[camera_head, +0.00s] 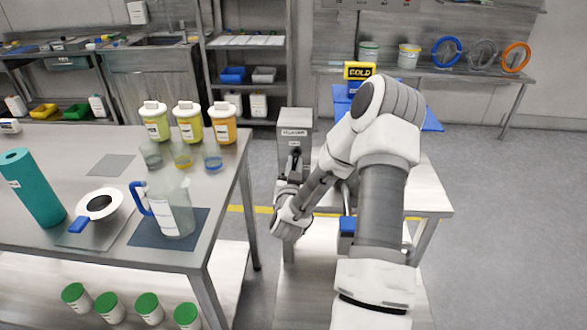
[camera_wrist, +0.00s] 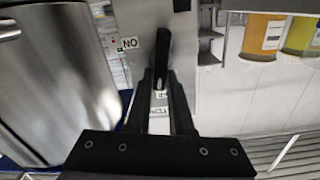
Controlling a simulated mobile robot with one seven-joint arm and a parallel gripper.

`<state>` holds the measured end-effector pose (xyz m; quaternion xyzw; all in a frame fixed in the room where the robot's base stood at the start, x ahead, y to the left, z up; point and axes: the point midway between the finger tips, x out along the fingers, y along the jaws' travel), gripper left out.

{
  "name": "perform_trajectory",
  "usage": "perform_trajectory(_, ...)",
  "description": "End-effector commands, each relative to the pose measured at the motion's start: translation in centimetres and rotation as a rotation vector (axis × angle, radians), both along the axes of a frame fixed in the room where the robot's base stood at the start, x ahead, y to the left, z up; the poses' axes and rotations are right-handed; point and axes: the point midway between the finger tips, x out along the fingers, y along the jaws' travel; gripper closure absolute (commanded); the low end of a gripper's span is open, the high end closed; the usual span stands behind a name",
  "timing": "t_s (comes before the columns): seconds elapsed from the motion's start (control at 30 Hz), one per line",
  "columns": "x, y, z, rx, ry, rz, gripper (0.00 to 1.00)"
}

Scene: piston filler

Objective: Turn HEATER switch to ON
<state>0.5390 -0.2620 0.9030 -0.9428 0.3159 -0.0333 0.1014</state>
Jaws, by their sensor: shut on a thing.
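The heater switch box (camera_head: 296,122) is a grey metal box with a small label near its top, standing at the left end of the machine bench. Its black switch lever (camera_wrist: 163,48) shows in the wrist view between the two dark fingers of my gripper (camera_wrist: 161,78). The fingers are closed around the lever. An ON label (camera_wrist: 129,43), upside down in the wrist view, is on the panel left of the lever. In the head view, my gripper (camera_head: 292,172) is at the box front and hides much of the lever.
A steel table (camera_head: 120,252) on the left holds a glass jug (camera_head: 171,205), lidded jars (camera_head: 188,125) and a teal cylinder (camera_head: 33,188). A large shiny metal cylinder (camera_wrist: 45,75) is close by in the wrist view. Open floor (camera_head: 500,220) lies to the right.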

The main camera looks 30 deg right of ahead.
Motion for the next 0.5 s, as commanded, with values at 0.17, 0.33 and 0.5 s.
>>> perform_trajectory(0.17,-0.13,-0.31,-0.35,0.123,-0.101,-0.001,1.00)
perform_trajectory(0.33,-0.27,-0.48,-0.46,0.251,-0.200,0.000,1.00)
perform_trajectory(0.5,-0.41,-0.69,-0.65,0.380,-0.297,0.001,1.00)
